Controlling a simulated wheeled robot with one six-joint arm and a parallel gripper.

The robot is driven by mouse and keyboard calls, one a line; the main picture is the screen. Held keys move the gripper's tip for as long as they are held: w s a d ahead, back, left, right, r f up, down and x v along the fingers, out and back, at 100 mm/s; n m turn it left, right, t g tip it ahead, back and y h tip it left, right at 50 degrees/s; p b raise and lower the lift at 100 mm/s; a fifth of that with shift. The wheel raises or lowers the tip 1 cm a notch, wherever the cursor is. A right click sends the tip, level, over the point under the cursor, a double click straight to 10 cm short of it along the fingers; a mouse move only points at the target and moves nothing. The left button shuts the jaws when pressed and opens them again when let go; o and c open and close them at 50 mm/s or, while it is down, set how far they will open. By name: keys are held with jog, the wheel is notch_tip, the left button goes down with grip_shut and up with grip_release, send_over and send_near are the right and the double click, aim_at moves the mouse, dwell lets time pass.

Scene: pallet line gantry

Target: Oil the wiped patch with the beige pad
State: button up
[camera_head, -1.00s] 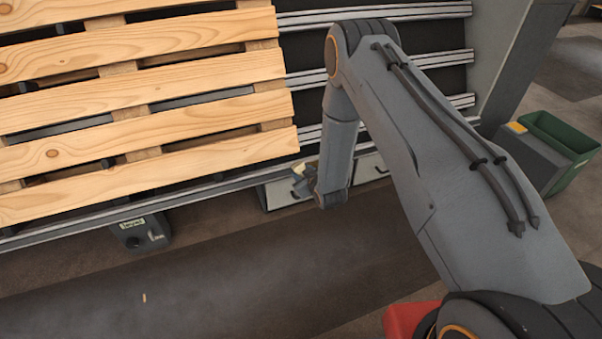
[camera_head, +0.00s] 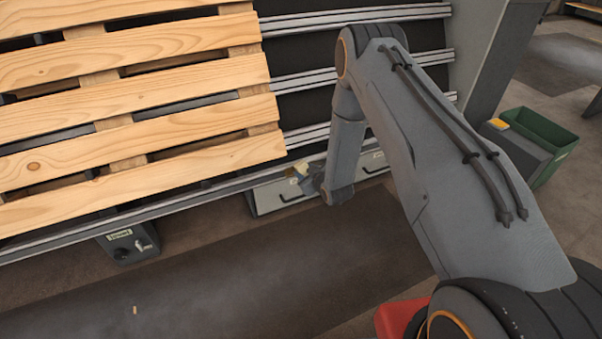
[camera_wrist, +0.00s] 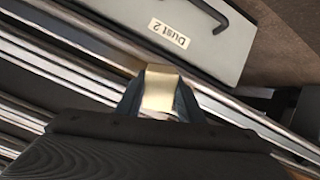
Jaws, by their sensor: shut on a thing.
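My gripper (camera_head: 304,178) is shut on the beige pad (camera_head: 297,170) and hangs near the front rail of the conveyor, just right of the pallet's near corner. In the wrist view, the pad (camera_wrist: 161,82) is a pale beige block held between the two dark fingers of my gripper (camera_wrist: 159,96). The pad shows over the metal rail, and I cannot tell whether it touches it. I cannot make out a wiped patch in either view.
A wooden pallet (camera_head: 130,100) lies on the conveyor's rails (camera_head: 350,75). Labelled grey drawers (camera_head: 278,195) sit below the front rail; one drawer front (camera_wrist: 190,30) fills the wrist view's top. A control box (camera_head: 130,240) hangs lower left. A green bin (camera_head: 545,130) stands right. The front floor is mostly clear.

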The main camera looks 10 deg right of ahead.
aim_at(323, 162)
jog(key=shift+w+d+b, duration=0.15)
jog(key=shift+w+d, duration=0.35)
jog(key=shift+d, duration=1)
jog(key=shift+w+d+b, duration=0.1)
jog(key=shift+w+d, duration=0.45)
jog(key=shift+d, duration=0.95)
jog(key=shift+w+d+b, duration=0.15)
jog(key=shift+w+d, duration=0.35)
jog(key=shift+d, duration=1)
jog(key=shift+p+v, duration=2.5)
jog(key=shift+v, duration=0.5)
jog(key=shift+s, duration=0.15)
jog(key=p+v, duration=0.2)
jog(key=shift+s+d+r, duration=0.1)
jog(key=shift+s+r, duration=0.05)
jog(key=shift+s, duration=0.15)
